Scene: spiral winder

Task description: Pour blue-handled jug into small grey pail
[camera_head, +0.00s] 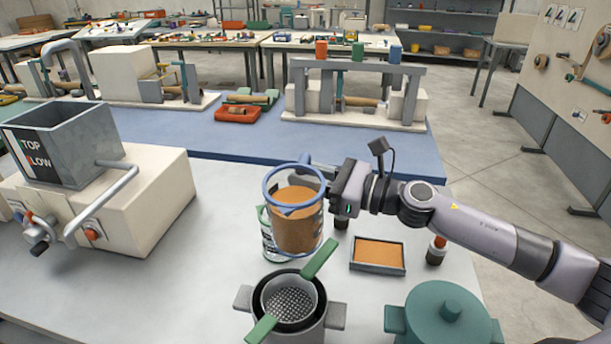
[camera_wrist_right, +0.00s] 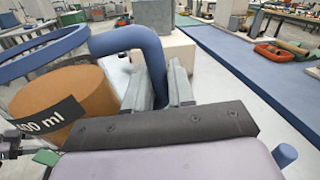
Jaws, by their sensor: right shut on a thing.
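A clear jug (camera_head: 298,225) with a blue rim and handle holds orange-brown contents and looks about upright. My right gripper (camera_head: 328,182) is shut on its blue handle, coming from the right. In the right wrist view the blue handle (camera_wrist_right: 130,38) runs down between the fingers (camera_wrist_right: 163,92), and the jug's contents (camera_wrist_right: 65,98) and part of an "ml" label show. A grey pot (camera_head: 308,335) with two side lugs stands in front of the jug; I cannot tell whether it is the small grey pail. A green-handled sieve (camera_head: 288,300) rests in its mouth. My left gripper is out of view.
A green-marked container (camera_head: 268,240) is partly hidden behind the jug. A shallow tray of orange material (camera_head: 378,255), a small bottle (camera_head: 436,250) and a lidded green pot (camera_head: 447,315) stand to the right. A hopper machine (camera_head: 120,200) fills the left. Bare table lies between.

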